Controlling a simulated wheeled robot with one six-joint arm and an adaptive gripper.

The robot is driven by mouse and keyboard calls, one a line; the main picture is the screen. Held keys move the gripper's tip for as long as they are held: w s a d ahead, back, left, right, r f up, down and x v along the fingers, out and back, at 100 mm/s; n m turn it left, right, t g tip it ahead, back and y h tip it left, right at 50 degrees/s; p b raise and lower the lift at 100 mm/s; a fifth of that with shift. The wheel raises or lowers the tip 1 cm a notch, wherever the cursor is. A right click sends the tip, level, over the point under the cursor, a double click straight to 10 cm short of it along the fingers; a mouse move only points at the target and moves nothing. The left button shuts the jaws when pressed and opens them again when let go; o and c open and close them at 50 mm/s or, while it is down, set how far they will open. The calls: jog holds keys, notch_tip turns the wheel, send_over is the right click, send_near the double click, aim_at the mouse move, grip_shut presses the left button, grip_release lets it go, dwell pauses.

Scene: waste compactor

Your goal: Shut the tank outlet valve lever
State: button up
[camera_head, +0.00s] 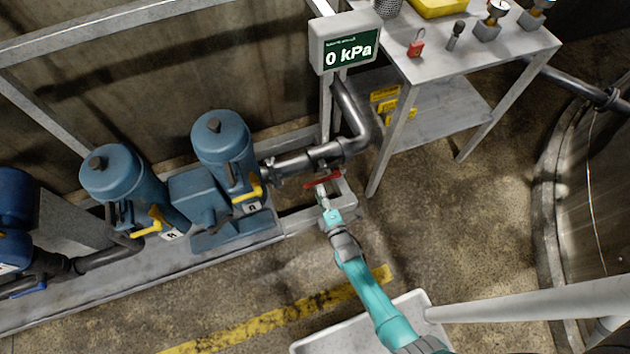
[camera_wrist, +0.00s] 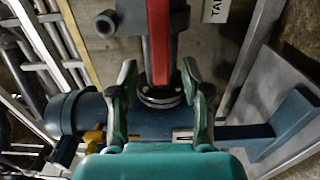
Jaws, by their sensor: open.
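The red valve lever (camera_head: 322,180) lies on the pipework below the 0 kPa display, at the right of the blue pumps. In the wrist view the red lever (camera_wrist: 159,45) runs from the top edge down to a ringed metal fitting (camera_wrist: 162,97). My gripper (camera_head: 323,192) is open just in front of the lever. In the wrist view the fingers of my gripper (camera_wrist: 158,78) stand on either side of the lever's near end and the fitting, with gaps showing. I cannot tell whether either finger touches. The lower part of the valve is hidden by my gripper.
Blue pumps (camera_head: 222,145) with yellow levers (camera_head: 248,192) stand at the left. A pressure display (camera_head: 345,52) stands above the grey pipe (camera_head: 310,159). A metal table (camera_head: 470,55) is at the upper right. A pale tray (camera_head: 330,341) is at the bottom.

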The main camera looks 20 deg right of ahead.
aim_at(316, 184)
jog(key=shift+w, duration=2.5)
grip_shut()
